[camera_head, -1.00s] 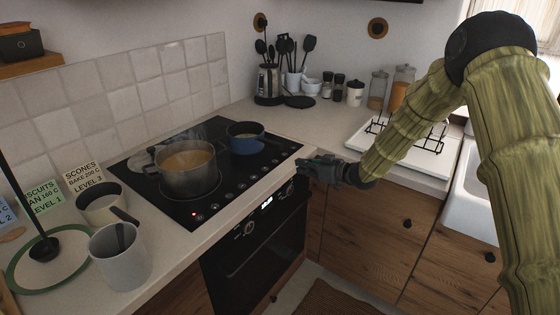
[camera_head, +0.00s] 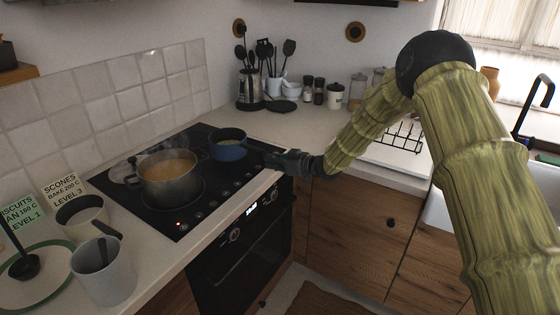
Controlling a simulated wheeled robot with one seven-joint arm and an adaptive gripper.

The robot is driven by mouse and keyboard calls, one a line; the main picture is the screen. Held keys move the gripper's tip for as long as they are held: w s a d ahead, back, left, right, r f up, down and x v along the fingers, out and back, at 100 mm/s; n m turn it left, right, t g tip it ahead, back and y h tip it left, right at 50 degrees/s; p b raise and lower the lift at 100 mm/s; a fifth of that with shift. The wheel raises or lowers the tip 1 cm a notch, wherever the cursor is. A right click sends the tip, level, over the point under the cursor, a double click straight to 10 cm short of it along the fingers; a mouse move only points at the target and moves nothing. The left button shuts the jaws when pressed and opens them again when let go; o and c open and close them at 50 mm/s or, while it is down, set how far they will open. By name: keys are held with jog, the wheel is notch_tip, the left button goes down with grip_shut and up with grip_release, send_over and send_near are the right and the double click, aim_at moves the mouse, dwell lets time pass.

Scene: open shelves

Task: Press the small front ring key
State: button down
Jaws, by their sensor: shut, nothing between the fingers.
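The black glass hob (camera_head: 205,205) is set in the counter at the centre left. A row of small round keys (camera_head: 211,204) runs along its front edge, with a red light (camera_head: 179,224) near the left end. I cannot tell which key is the small front ring key. A steaming steel pot (camera_head: 170,179) stands on the front zone and a blue pot (camera_head: 228,147) on the back right one. My gripper (camera_head: 268,160) is shut and empty, over the right end of the hob's front edge. Its fingertips are small and dark, so contact is unclear.
The oven (camera_head: 245,245) with knobs and a lit display is below the hob. Utensils (camera_head: 265,62) and jars (camera_head: 335,95) stand at the back. The floor in front is partly free.

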aim_at(262, 169)
jog(key=shift+p+x, duration=0.4)
jog(key=shift+x, duration=1.7)
jog(key=shift+f, duration=0.1)
